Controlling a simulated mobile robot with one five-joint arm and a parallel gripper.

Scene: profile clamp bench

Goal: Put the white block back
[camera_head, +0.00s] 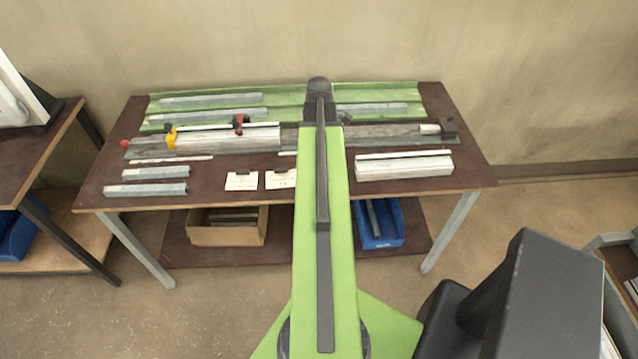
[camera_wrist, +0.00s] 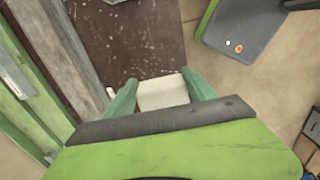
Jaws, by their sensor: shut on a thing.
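In the wrist view, a white block (camera_wrist: 163,92) sits between the two green fingers of my gripper (camera_wrist: 162,90), which is shut on it. The brown table top (camera_wrist: 125,38) shows beyond the block. I cannot tell whether the block touches the table. In the head view, my arm hides the gripper and the held block. A long white block (camera_head: 403,168) lies on the right side of the table, apart from my gripper.
A grey rail (camera_head: 370,138) with a yellow clamp (camera_head: 171,138) and red knobs runs along the table. A cardboard box (camera_head: 227,234) and blue bin (camera_head: 383,238) are below.

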